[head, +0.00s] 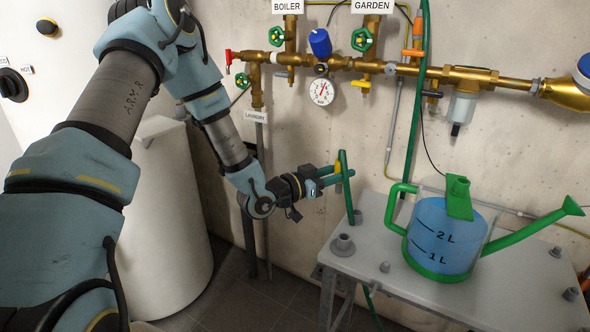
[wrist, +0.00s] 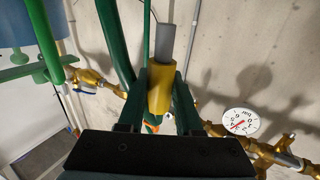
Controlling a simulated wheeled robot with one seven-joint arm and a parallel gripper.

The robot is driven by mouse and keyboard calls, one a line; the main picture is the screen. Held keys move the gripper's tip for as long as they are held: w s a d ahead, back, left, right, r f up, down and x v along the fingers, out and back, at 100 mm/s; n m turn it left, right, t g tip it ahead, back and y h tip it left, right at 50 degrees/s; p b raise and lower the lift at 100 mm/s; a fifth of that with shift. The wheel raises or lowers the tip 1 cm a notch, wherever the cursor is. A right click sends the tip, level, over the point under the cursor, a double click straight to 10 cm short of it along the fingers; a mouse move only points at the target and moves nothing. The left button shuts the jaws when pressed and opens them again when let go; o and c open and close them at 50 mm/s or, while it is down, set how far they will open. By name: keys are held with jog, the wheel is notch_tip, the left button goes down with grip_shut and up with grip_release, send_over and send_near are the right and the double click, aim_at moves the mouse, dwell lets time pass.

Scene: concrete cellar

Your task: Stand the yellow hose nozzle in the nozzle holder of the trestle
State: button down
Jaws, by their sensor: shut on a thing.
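The yellow hose nozzle (wrist: 160,92), with a grey end (wrist: 166,42), is between the two dark green fingers of my gripper (wrist: 160,108) in the wrist view. In the head view my gripper (head: 332,180) is shut on it, above the left end of the grey trestle (head: 440,300), and only a small yellow patch of the nozzle (head: 338,188) shows. A grey, round, flanged socket (head: 343,243), which looks like the nozzle holder, stands on the trestle's near left corner, below my gripper. The nozzle appears clear of it.
A watering can (head: 440,238) with blue water and a green spout stands on the trestle, right of my gripper. Small grey fittings (head: 385,267) sit nearby. Brass pipes (head: 400,70) with a gauge (head: 321,91) run along the wall. A green hose (head: 415,120) hangs behind.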

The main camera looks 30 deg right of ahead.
jog(key=s+d+r+m+g, duration=0.1)
jog(key=s+d+r+g, duration=0.1)
jog(key=s, duration=0.3)
jog(key=shift+s+d+m+g, duration=0.15)
jog(key=shift+d+m+g, duration=0.25)
jog(key=shift+a, duration=0.1)
jog(key=shift+f+b, duration=2.4)
jog(key=shift+f, duration=0.05)
jog(key=shift+f+b, duration=1.6)
jog(key=shift+b, duration=0.3)
jog(key=c, duration=0.5)
grip_release()
